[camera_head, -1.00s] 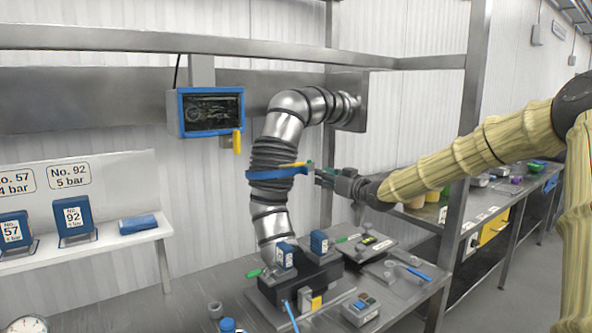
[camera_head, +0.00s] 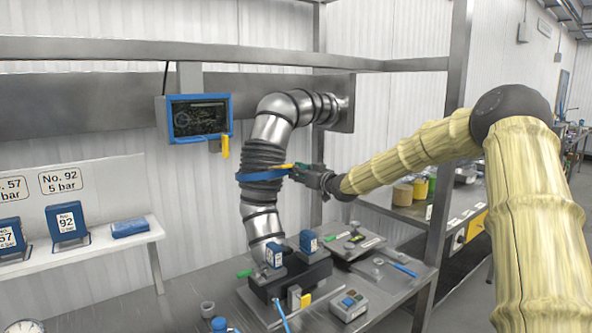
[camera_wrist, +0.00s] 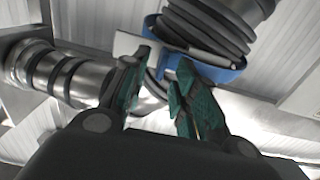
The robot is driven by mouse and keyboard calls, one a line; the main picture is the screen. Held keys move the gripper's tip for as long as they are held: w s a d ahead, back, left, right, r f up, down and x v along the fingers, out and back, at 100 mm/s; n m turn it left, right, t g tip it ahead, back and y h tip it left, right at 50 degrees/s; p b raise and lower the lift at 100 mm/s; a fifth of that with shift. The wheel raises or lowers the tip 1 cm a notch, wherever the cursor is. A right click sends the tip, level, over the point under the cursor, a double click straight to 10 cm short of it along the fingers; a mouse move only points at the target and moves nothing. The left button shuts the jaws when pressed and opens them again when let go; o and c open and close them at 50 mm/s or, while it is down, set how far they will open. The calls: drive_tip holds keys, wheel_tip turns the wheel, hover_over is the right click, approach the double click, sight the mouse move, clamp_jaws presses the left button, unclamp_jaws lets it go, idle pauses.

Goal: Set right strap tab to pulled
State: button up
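A blue strap (camera_head: 262,176) wraps around the dark ribbed sleeve on the steel pipe. A small yellow-orange tab (camera_head: 277,167) shows along its upper edge in the head view. In the wrist view the blue strap (camera_wrist: 222,72) lies just beyond my fingertips, with a pale flat piece (camera_wrist: 127,43) beside it near the left finger. I cannot tell which piece is the right strap tab. My gripper (camera_head: 295,174) is at the strap's right side; its green fingers (camera_wrist: 166,62) are apart, with nothing clearly held. Whether a finger touches the strap cannot be told.
The steel pipe (camera_head: 271,128) bends up to the back wall. A screen (camera_head: 199,117) with a yellow handle hangs at left. Below stands a dark block (camera_head: 290,278) with blue parts on the bench. A steel frame post (camera_head: 445,150) stands close behind my arm.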

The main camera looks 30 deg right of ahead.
drive_tip(key=shift+w+r, duration=0.1)
drive_tip(key=shift+w, duration=0.75)
drive_tip(key=shift+s+r, duration=0.1)
drive_tip(key=shift+c, duration=0.2)
clamp_jaws()
